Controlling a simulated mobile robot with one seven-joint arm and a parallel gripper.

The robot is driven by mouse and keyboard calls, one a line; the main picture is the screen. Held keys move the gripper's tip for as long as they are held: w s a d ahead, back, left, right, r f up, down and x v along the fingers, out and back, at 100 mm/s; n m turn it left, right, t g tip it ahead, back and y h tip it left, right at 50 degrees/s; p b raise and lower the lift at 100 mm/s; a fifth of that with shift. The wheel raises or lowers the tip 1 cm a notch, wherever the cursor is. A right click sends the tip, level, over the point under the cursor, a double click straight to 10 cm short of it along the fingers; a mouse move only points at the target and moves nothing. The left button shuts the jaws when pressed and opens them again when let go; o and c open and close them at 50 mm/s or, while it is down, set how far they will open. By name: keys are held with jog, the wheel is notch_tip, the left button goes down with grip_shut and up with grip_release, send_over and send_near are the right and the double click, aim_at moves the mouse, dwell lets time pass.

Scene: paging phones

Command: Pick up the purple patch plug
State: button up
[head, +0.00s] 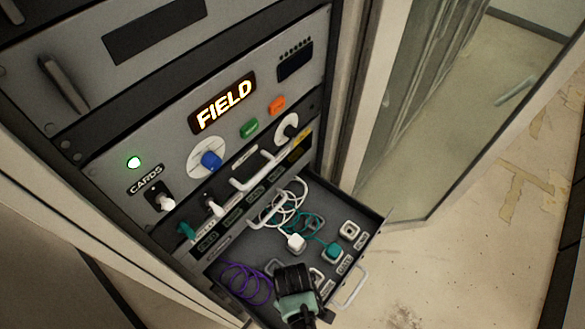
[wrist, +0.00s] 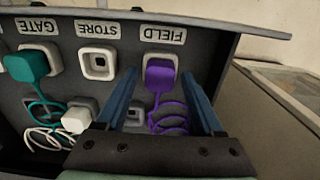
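The purple patch plug (wrist: 160,75) sits in the socket under the FIELD label in the wrist view, with its coiled purple cord trailing below. My gripper (wrist: 158,84) is open, one blue finger on each side of the plug. Small gaps seem to show between the fingers and the plug; I cannot tell whether either touches. In the head view my gripper (head: 297,308) is over the near end of the open drawer (head: 376,228) and hides the plug. The purple cord (head: 245,283) shows there to its left.
A teal plug (wrist: 27,66) sits at the GATE label, and the STORE socket (wrist: 98,61) is empty. A white plug (wrist: 75,120) is near my left finger. The drawer has a front handle (head: 353,289). A rack panel (head: 225,120) with knobs and buttons rises behind.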

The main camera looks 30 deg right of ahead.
grip_shut()
jog(key=shift+r, duration=0.15)
